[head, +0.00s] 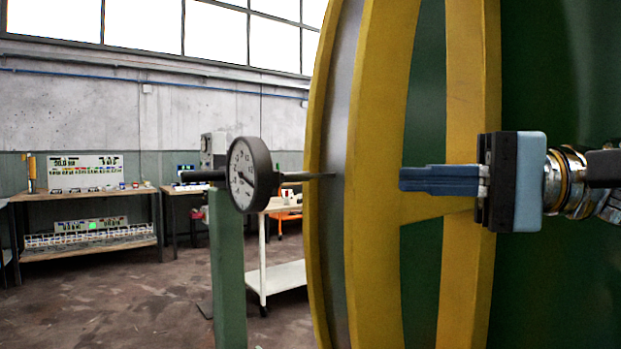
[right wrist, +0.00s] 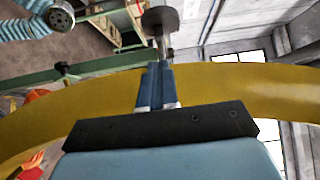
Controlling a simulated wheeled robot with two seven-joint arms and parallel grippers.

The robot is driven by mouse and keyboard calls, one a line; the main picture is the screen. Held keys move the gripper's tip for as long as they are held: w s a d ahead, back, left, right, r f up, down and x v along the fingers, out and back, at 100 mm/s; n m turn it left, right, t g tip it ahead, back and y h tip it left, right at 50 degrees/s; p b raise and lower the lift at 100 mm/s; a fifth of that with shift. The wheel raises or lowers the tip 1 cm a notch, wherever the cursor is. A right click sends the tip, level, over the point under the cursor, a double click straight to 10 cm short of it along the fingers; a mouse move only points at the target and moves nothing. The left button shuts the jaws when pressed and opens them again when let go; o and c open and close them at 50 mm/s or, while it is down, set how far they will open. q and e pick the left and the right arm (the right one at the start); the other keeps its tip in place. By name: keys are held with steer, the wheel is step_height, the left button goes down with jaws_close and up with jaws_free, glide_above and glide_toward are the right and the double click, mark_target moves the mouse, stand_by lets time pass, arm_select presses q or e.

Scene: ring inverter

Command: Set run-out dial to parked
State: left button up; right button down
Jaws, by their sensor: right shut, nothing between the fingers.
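The run-out dial (head: 243,175) is a round gauge with a white face and dark rim at the top of a green post (head: 228,270). A thin stem (head: 300,178) runs from it to the right, its end at the grey rim (head: 337,130) of the big yellow and green ring. My right gripper (head: 402,179) comes in from the right with its blue fingers shut and empty. It points left toward the dial, with a clear gap between. In the right wrist view the dial (right wrist: 160,18) shows as a dark disc beyond my fingers (right wrist: 155,75). My left gripper is not in view.
The yellow ring (head: 375,150) fills the right half, close around my right gripper. A white cart (head: 283,277) stands behind the post, and workbenches (head: 85,192) line the back wall. Open floor (head: 130,300) lies left of the post.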

steer(key=p, duration=0.1)
glide_toward(267, 180)
steer(key=w+a, duration=0.1)
steer(key=w, duration=0.2)
steer(key=w+a, duration=0.1)
steer(key=shift+w+a, duration=0.35)
steer(key=shift+s+a, duration=0.6)
steer(key=shift+a, duration=0.2)
steer(key=shift+s+a, duration=0.6)
steer(key=shift+a, duration=0.2)
